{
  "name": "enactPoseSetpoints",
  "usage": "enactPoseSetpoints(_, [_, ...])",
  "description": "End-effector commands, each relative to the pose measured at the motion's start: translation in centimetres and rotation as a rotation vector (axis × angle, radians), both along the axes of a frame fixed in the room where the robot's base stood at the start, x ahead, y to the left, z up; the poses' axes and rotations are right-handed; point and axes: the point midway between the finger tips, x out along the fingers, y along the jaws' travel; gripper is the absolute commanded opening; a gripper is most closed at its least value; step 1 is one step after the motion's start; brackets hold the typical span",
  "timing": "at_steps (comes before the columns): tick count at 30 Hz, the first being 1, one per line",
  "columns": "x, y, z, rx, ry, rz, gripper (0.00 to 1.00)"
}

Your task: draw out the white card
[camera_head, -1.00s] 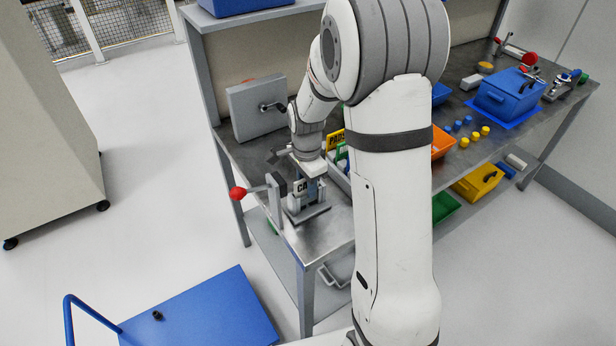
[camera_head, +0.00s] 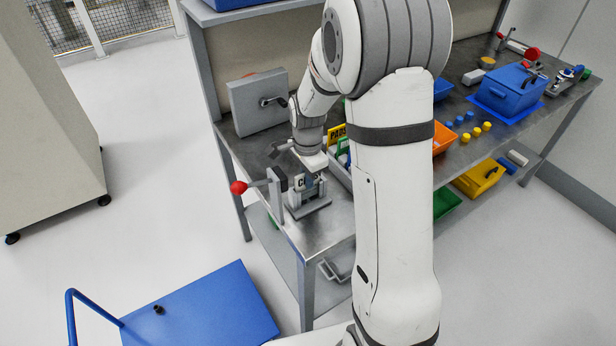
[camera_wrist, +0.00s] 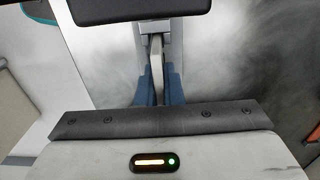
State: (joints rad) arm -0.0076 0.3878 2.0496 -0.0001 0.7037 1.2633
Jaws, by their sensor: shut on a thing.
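The white card (camera_wrist: 156,68) shows nearly edge-on in the wrist view, upright between my two blue fingertips. My gripper (camera_wrist: 157,88) is shut on it. The card's upper end in that view meets a grey holder (camera_wrist: 154,27), and I cannot tell how deep it sits there. In the head view my gripper (camera_head: 309,180) points down over a small grey stand (camera_head: 312,207) at the near left end of the bench. Part of a dark letter shows on a pale face (camera_head: 301,182) beside the fingers. The rest of the card is hidden.
A red-knobbed lever (camera_head: 238,187) on a grey post stands just left of the stand. A grey box (camera_head: 258,102) with a handle is behind it. A yellow sign (camera_head: 337,134) and bins are close on the right. Bare bench top (camera_head: 325,232) lies in front.

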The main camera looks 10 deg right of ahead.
Motion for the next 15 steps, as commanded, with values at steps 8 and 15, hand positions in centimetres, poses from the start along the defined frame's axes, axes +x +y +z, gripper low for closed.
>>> enactPoseSetpoints(8, [-0.02, 0.02, 0.09, 0.000, 0.000, 0.000, 0.00])
enactPoseSetpoints(15, [-0.01, 0.02, 0.45, 0.000, 0.000, 0.000, 0.00])
